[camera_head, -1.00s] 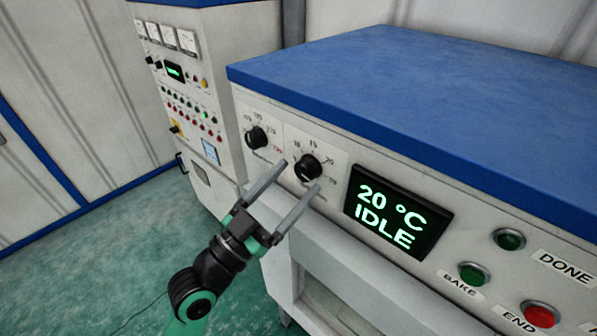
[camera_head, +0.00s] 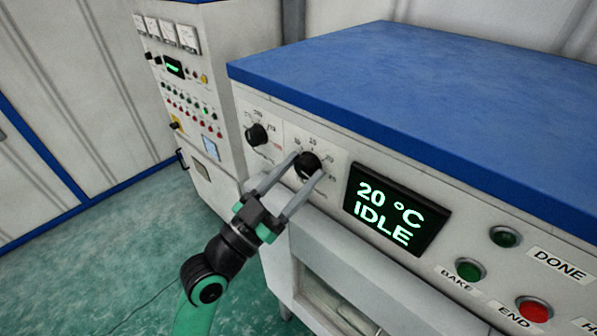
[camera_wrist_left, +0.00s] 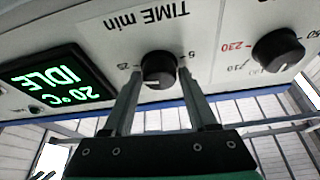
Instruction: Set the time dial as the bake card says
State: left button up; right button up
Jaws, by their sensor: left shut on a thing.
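The time dial (camera_head: 306,166) is a round black knob on a white scale plate on the oven's front. In the left wrist view the knob (camera_wrist_left: 158,68) sits under upside-down "TIME min" lettering, with a short white mark on its lower edge. My left gripper (camera_head: 309,164) has one finger on each side of the knob and is shut on it. Much of the scale is too small or blurred to read. No bake card can be made out. My right gripper is not in view.
A second black dial (camera_head: 257,134) is left of the time dial. A display (camera_head: 397,211) reads 20 °C IDLE. Green DONE (camera_head: 506,237) and BAKE (camera_head: 470,270) buttons and a red END button (camera_head: 534,310) are to the right. A control cabinet (camera_head: 216,100) stands behind, left.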

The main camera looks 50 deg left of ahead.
pick_arm(q)
jog(key=shift+d+r+n+y+p, duration=0.15)
jog(key=shift+n+y+p, duration=0.35)
jog(key=shift+n+p, duration=0.5)
jog(key=shift+r+n+y+p, duration=0.1)
jog(key=shift+n+y+p, duration=0.4)
jog(key=shift+n+p, duration=0.45)
jog(key=shift+n+y+p, duration=0.35)
jog(key=shift+y+p, duration=0.05)
jog(key=shift+f+n, duration=0.15)
jog(key=shift+n, duration=0.45)
jog(key=shift+f+n+y+b, duration=0.15)
jog(key=shift+n+y+b, duration=0.15)
jog(key=shift+n+y, duration=0.3)
jog(key=n+g+y+b, duration=0.1)
jog(key=n+b, duration=0.1)
jog(key=n, duration=0.1)
jog(key=shift+f+n+y+b, duration=0.1)
jog(key=shift+n+y+b, duration=0.2)
jog(key=shift+n+b, duration=0.1)
jog(key=shift+n+g+y+b, duration=0.6)
jog(key=shift+n+g+b, duration=0.15)
jog(key=shift+n, duration=0.75)
jog(key=shift+r, duration=0.2)
